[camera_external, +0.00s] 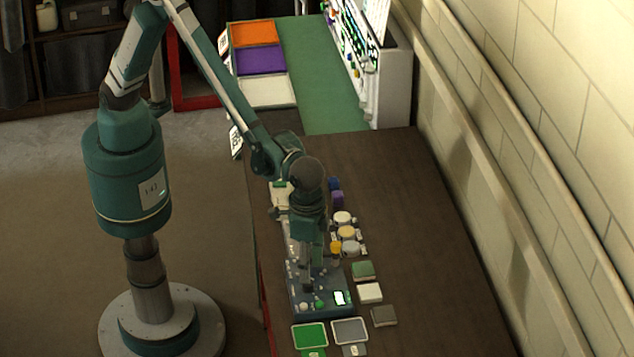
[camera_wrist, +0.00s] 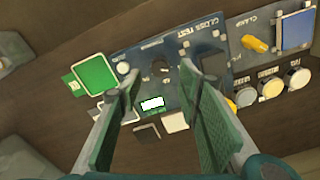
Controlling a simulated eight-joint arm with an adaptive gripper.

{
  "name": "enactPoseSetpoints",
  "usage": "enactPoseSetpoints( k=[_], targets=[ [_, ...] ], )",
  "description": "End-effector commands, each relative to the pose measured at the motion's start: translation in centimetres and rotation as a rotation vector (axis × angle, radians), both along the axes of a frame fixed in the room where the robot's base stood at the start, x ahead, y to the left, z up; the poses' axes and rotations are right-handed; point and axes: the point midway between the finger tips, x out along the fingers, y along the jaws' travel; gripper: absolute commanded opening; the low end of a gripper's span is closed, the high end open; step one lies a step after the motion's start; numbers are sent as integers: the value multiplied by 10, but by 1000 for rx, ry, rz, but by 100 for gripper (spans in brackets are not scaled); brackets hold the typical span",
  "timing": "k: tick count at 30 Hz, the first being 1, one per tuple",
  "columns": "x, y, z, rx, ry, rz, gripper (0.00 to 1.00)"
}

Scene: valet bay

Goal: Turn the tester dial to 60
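The tester (camera_wrist: 205,48) is a dark blue-grey box labelled "GLOSS TEST" in the wrist view. It also shows under my gripper in the external view (camera_external: 322,306). Its dark dial (camera_wrist: 160,68) lies between my fingertips in the wrist view. The dial's setting is too small to read. A lit white display (camera_wrist: 152,104) is on the tester, its text unreadable. My gripper (camera_wrist: 158,74) is open, with one finger on each side of the dial; I cannot tell whether they touch it. In the external view my gripper (camera_external: 306,282) points down over the tester and hides the dial.
A green pad (camera_wrist: 95,75) lies beside the tester, with a grey pad (camera_external: 350,330) near it. A clamp panel with a yellow knob (camera_wrist: 255,43) adjoins the other side. Several round pots (camera_external: 347,233) and small square blocks (camera_external: 370,292) stand close by. The brown table (camera_external: 430,240) is clear towards the wall.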

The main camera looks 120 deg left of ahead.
Motion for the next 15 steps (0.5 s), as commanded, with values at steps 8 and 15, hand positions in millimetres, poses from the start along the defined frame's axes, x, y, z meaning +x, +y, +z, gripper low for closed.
enactPoseSetpoints(
  k=[8,15],
  targets=[
    [0,0,-32,0,0,0,34],
    [0,0,-48,0,0,0,34]
  ],
)
